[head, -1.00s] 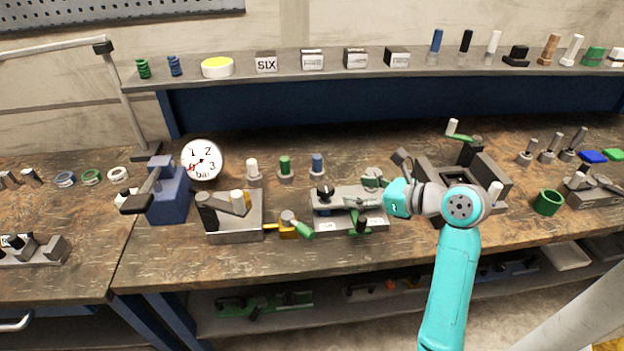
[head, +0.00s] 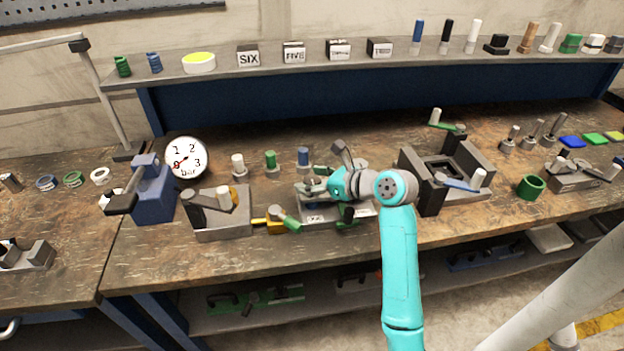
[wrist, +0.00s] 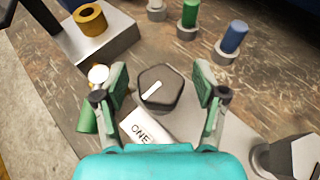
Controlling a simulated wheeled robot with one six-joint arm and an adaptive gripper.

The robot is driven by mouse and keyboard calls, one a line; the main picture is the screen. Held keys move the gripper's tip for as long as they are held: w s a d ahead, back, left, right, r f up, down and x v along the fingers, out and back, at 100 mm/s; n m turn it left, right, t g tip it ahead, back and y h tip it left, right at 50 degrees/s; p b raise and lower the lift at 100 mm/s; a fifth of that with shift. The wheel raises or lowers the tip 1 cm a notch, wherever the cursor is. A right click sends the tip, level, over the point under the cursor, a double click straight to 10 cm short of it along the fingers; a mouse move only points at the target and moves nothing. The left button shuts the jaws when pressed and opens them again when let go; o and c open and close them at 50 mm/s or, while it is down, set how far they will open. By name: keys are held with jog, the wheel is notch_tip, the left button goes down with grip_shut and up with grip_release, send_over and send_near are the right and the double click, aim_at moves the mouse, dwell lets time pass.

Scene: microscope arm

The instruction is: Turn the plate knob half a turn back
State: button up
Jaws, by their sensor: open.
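The plate knob (wrist: 161,88) is dark and faceted, with a white line running from lower left to upper right in the wrist view. It stands on a grey metal plate (head: 318,218), near a white label reading ONE (wrist: 141,130). My gripper (wrist: 160,80) is open, with one finger left and one right of the knob and a visible gap on each side. I cannot tell how far above the knob the fingertips are. In the head view my gripper (head: 314,186) is over the plate and largely hides the knob.
A lever block (head: 220,220) stands further left. Green (head: 271,160) and blue (head: 303,157) pegs stand behind. A dark square fixture (head: 440,200) is to the right. Bare bench lies in front.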

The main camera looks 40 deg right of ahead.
jog(key=c, duration=1.2)
jog(key=shift+o, duration=0.2)
jog(key=shift+d+r+n+g+y, duration=0.1)
jog(key=shift+n+g+y, duration=0.2)
jog(key=shift+n+y, duration=0.8)
jog(key=shift+n+g+y, duration=1.1)
jog(key=shift+n+y, duration=0.7)
jog(key=shift+y, duration=0.2)
